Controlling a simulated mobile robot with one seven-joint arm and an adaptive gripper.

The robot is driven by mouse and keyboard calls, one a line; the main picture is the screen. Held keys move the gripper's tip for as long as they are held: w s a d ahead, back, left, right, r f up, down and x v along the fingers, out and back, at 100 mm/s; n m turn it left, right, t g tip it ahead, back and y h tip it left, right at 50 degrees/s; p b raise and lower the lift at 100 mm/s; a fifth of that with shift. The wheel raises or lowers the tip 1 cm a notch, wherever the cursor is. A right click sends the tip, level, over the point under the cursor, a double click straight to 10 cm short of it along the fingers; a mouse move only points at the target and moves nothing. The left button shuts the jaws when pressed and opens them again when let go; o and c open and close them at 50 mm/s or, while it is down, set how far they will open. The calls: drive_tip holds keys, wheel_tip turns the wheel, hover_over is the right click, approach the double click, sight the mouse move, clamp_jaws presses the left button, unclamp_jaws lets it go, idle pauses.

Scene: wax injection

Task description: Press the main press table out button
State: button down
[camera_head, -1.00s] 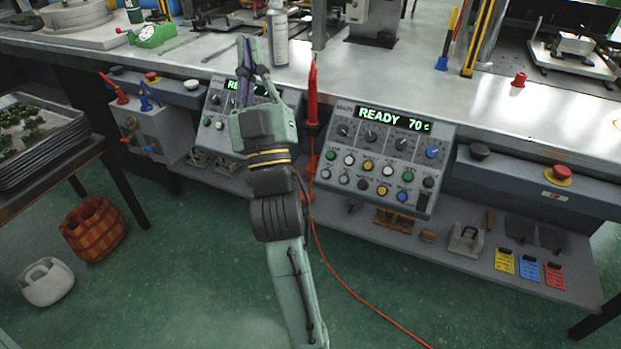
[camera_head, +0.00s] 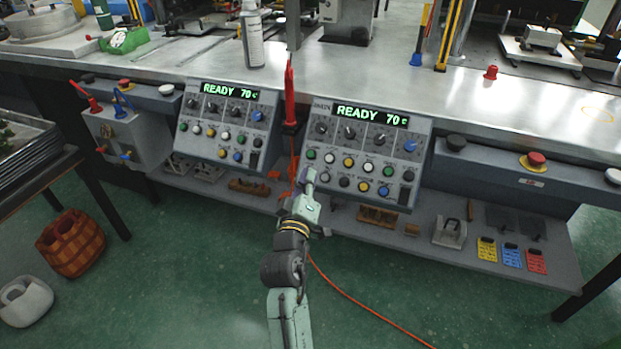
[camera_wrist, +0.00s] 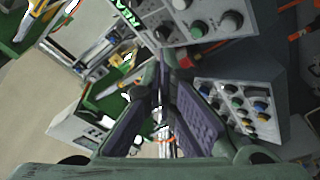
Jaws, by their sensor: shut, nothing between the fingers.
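The right control panel (camera_head: 365,150) has a green "READY 70" display, a row of dark knobs and rows of coloured buttons (camera_head: 348,168). The left panel (camera_head: 220,125) looks alike. Button labels are too small to read, so I cannot tell which one is the table out button. My gripper (camera_head: 309,178) is raised in front of the right panel's lower left edge, close to its left buttons; contact cannot be told. Its fingers are shut and empty. In the wrist view my fingers (camera_wrist: 165,75) point up between a panel with knobs (camera_wrist: 195,20) and a panel with buttons (camera_wrist: 240,108).
A red pointed tool (camera_head: 290,95) stands between the panels, with an orange cable (camera_head: 345,290) running to the floor. A shelf (camera_head: 390,228) below holds blocks and coloured tags. A red button (camera_head: 535,159) sits on the right. A spray bottle (camera_head: 250,38) stands on the metal table.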

sight(325, 178)
idle(0.3)
drive_tip(key=w+d+f+b, duration=0.2)
drive_tip(key=w+f+b, duration=0.2)
drive_tip(key=w+f, duration=0.1)
drive_tip(key=shift+w+f, duration=0.3)
drive_tip(key=shift+w, duration=0.4)
idle(1.2)
drive_tip(key=shift+w+d+f, duration=0.15)
drive_tip(key=shift+w+f, duration=0.15)
